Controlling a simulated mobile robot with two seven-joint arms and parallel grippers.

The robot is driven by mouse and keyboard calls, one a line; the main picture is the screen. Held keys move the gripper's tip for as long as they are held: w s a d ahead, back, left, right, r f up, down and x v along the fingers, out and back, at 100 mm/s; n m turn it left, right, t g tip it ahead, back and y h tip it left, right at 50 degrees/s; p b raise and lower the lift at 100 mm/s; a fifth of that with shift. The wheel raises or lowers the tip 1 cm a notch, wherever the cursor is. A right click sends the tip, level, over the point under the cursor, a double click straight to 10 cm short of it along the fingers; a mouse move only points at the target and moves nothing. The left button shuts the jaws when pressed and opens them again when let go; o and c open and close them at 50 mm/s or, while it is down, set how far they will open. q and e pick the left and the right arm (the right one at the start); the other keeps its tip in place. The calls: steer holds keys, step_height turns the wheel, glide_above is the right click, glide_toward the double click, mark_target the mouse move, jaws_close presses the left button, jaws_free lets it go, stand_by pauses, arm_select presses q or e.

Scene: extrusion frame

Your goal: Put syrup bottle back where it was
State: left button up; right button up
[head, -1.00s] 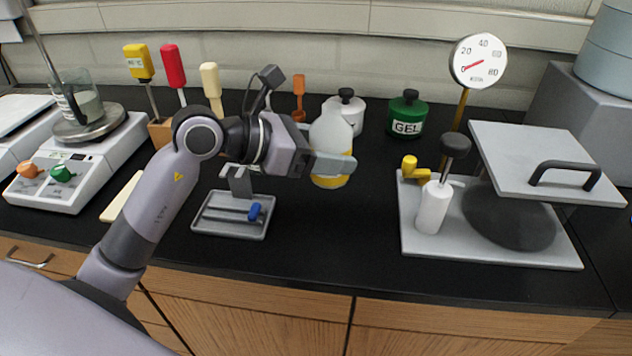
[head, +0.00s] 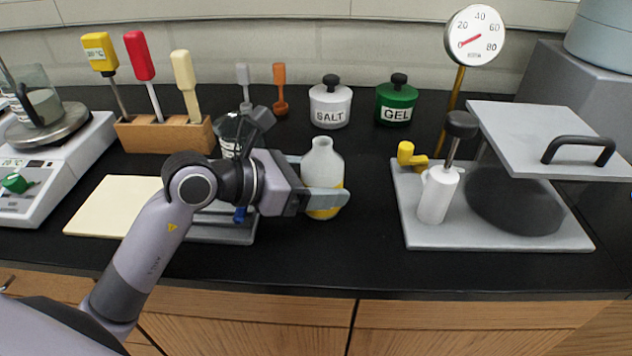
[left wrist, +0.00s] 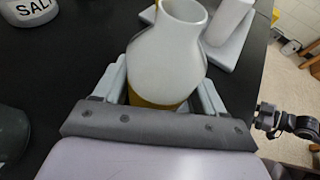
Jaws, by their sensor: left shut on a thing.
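The syrup bottle (head: 323,165) is white and translucent with an open neck and an amber-yellow band low down. My left gripper (head: 325,192) is shut on it from the left, one finger on each side. The bottle is upright; I cannot tell whether its base touches the black counter. In the left wrist view the bottle (left wrist: 168,55) stands between the two fingers (left wrist: 165,88), and its lower part is hidden.
A salt jar (head: 331,106) and a green gel jar (head: 396,103) stand behind. A grey plate (head: 500,235) with a white dispenser (head: 437,195) is at right. A grey tray (head: 225,233) and cream board (head: 110,205) are left. Counter between bottle and plate is clear.

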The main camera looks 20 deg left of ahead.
arm_select(q)
steer(key=shift+s+d+r, duration=0.1)
steer(key=shift+f, duration=0.2)
steer(key=o, duration=1.1)
steer(key=shift+o, duration=0.2)
steer(key=shift+r, duration=0.1)
steer(key=shift+r, duration=0.25)
steer(key=b+v, duration=0.1)
steer(key=v, duration=0.9)
steer(key=shift+f+b, duration=0.2)
steer(key=shift+b, duration=0.15)
steer(key=shift+v, duration=1.05)
